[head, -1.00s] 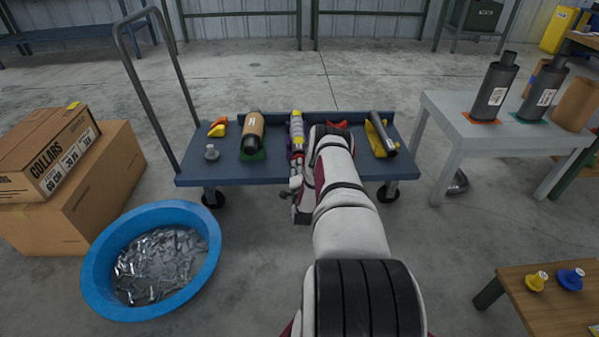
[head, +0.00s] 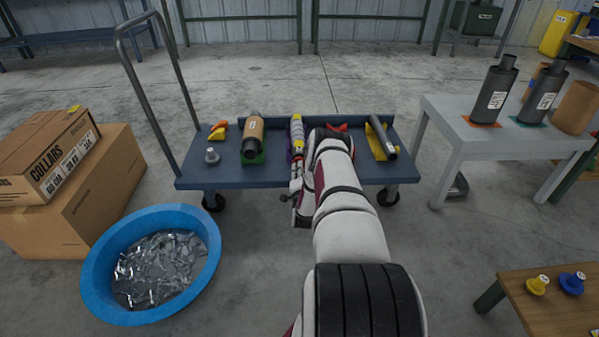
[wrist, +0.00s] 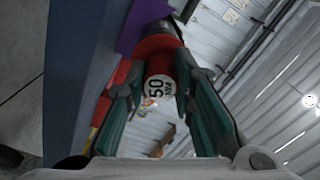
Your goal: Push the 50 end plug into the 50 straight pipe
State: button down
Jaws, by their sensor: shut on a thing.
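In the wrist view, my gripper (wrist: 155,98) is shut on the red 50 end plug (wrist: 160,68), whose pale end face reads "50 MM". The plug's far side points at a pipe end beyond it, near a purple cradle (wrist: 140,22); whether it is touching or inside the pipe I cannot tell. In the head view, my gripper (head: 297,185) is at the cart's front edge, in line with a grey pipe with a yellow band (head: 297,132) lying on the cart. My arm hides part of this area.
The blue cart (head: 230,178) also carries a tan-wrapped muffler (head: 253,133), a grey plug (head: 211,156) and a dark pipe on a yellow cradle (head: 383,140). A grey table (head: 445,110) with mufflers stands right. A blue tub (head: 95,285) and boxes (head: 75,210) stand left.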

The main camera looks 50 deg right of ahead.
jog(key=shift+x, duration=1.45)
dwell(0.3)
jog(key=c, duration=1.3)
grip_release()
jog(key=v, duration=1.2)
